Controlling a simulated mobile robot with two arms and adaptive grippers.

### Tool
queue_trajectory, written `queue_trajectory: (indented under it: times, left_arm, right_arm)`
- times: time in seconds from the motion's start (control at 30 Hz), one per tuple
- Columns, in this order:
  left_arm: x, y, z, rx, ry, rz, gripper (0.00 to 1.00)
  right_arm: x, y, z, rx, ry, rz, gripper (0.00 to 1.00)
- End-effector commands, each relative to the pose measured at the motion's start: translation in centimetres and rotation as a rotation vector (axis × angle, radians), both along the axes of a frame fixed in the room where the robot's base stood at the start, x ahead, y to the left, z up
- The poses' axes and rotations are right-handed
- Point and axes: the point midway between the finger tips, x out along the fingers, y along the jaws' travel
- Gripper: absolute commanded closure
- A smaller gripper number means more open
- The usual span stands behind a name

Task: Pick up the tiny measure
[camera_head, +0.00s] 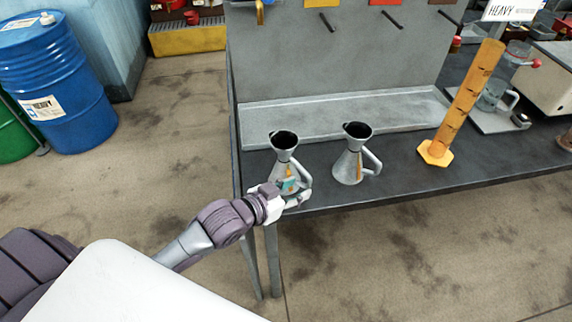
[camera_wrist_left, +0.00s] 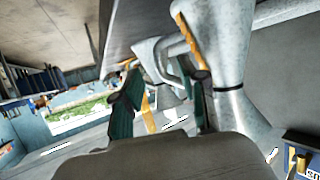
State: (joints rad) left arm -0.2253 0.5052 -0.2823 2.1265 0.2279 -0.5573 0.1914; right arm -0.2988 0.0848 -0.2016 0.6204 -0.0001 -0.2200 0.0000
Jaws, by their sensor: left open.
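Two grey metal measures with funnel tops and side handles stand upright on the dark bench: the left measure (camera_head: 284,146) and the right measure (camera_head: 349,163). They look close in size, and I cannot tell which is the tiny one. My left gripper (camera_head: 291,187) is open at the lower front of the left measure, beside its handle. In the left wrist view, the teal fingers of the gripper (camera_wrist_left: 163,104) are apart, and a measure (camera_wrist_left: 231,60) fills the right side. A grey handle shows near the fingers; contact is unclear. My right gripper is out of view.
An orange graduated cylinder (camera_head: 467,101) stands right of the measures, with a glass jug (camera_head: 493,92) behind it. A grey ledge (camera_head: 330,118) and upright panel stand behind the measures. Blue drum (camera_head: 58,85) is at far left. The bench's left edge is close to the left measure.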

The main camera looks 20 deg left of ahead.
Motion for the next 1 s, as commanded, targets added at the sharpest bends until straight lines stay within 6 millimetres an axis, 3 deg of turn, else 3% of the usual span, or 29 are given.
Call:
queue_trajectory:
  times: [0.47,0.77,1.0]
  left_arm:
    - [4.5,-2.0,-1.9,0.000,0.000,0.000,0.58]
    - [4.9,-2.1,-2.3,0.001,0.001,-0.001,0.58]
    - [4.8,-2.1,-2.3,0.001,0.001,0.000,0.98]
  right_arm:
    - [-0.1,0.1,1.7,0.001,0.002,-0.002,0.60]
    - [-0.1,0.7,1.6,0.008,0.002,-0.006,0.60]
    - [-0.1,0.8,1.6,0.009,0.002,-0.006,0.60]
